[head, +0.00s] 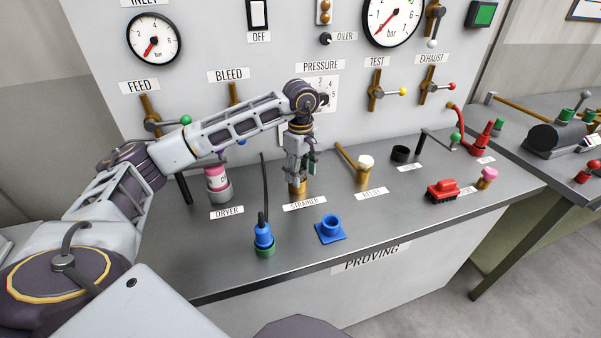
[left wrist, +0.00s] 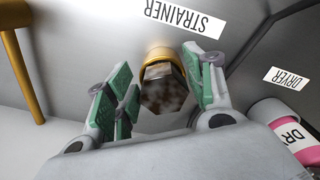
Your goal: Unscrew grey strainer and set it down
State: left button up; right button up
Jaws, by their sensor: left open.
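The strainer (left wrist: 163,92) shows in the left wrist view as a dark, mottled, many-sided body with a grey edge, at a brass collar (left wrist: 158,54). In the head view the brass fitting (head: 298,189) stands behind the STRAINER label, and its top is hidden by my gripper. My left gripper (head: 299,172) is open, pointing down right over the fitting. In the left wrist view its green-padded fingers lie on both sides of the strainer; I cannot tell whether they touch it. My right gripper is not in view.
A pink-and-white dryer (head: 218,183) stands left of the strainer. A brass relief fitting (head: 364,170) is to the right. Bare bench top (head: 400,215) lies right of the socket.

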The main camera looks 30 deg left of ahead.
pick_arm(q)
jog(key=shift+m+b, duration=0.5)
jog(key=shift+m, duration=2.1)
jog(key=shift+m+b, duration=0.4)
jog(key=shift+m, duration=1.7)
jog(key=shift+c, duration=0.3)
jog(key=shift+s, duration=0.15)
jog(key=c, duration=0.8)
jog(key=shift+o, duration=0.2)
jog(key=shift+d+n+p, duration=0.15)
jog(key=shift+n+p, duration=0.15)
jog(key=shift+n, duration=1.7)
jog(key=shift+d+n+p, duration=0.1)
jog(key=shift+n+p, duration=0.25)
jog(key=shift+n, duration=2.15)
